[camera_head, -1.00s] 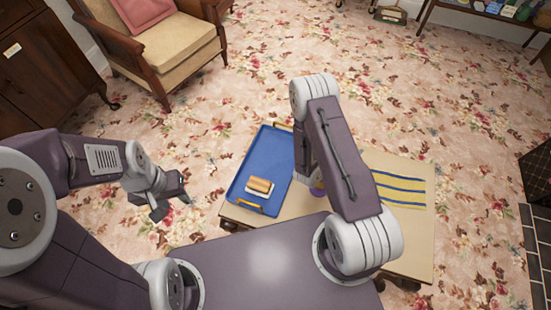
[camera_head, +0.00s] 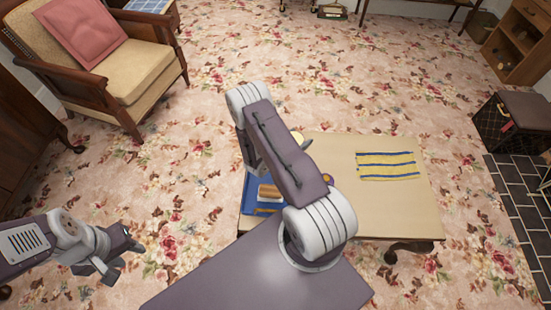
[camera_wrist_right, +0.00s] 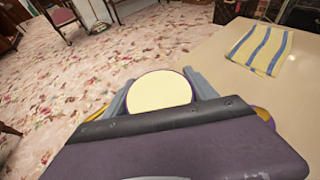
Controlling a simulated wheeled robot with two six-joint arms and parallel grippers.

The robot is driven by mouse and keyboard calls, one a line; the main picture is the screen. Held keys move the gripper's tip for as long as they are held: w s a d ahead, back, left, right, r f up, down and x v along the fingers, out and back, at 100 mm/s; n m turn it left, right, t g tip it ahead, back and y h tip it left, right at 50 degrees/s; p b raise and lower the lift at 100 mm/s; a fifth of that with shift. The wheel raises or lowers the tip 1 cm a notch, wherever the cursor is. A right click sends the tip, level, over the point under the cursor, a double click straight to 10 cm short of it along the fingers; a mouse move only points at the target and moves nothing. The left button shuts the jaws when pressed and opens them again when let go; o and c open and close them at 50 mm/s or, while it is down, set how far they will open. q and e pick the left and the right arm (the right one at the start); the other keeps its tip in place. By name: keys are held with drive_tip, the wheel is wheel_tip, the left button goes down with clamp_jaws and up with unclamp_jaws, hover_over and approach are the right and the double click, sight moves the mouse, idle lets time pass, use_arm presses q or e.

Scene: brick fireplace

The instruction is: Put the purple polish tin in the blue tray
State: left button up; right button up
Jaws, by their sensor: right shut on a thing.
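The purple polish tin (camera_wrist_right: 160,90), with a cream round face and a purple rim, sits between the fingers of my right gripper (camera_wrist_right: 160,92) in the right wrist view. That gripper is shut on it. In the head view the tin's cream face (camera_head: 298,138) shows just beyond my right arm, which hides most of the gripper. The blue tray (camera_head: 251,192) lies at the left end of the table, largely hidden behind that arm. My left gripper (camera_head: 118,262) is open and empty, over the carpet at the left, away from the table.
A yellow cloth with blue stripes (camera_head: 388,165) lies on the table (camera_head: 400,210). A small round gold-coloured thing (camera_head: 327,178) shows beside my right arm. An armchair (camera_head: 110,75) stands at the back left.

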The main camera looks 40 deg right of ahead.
drive_tip(key=w+a+f, duration=0.1)
drive_tip(key=w, duration=0.1)
drive_tip(key=w+a+f+b, duration=0.1)
drive_tip(key=w+a+f, duration=0.1)
drive_tip(key=w+a+f+b, duration=0.1)
drive_tip(key=shift+w+a+f, duration=0.25)
drive_tip(key=shift+w+f, duration=0.05)
drive_tip(key=shift+w, duration=0.1)
wheel_tip(320, 180, down, 4)
drive_tip(key=shift+r+b, duration=0.2)
drive_tip(key=shift+b, duration=0.6)
drive_tip(key=shift+f, duration=0.3)
drive_tip(key=shift+r, duration=0.1)
drive_tip(key=shift+f, duration=0.2)
drive_tip(key=o, duration=1.6)
drive_tip(key=shift+c, duration=0.2)
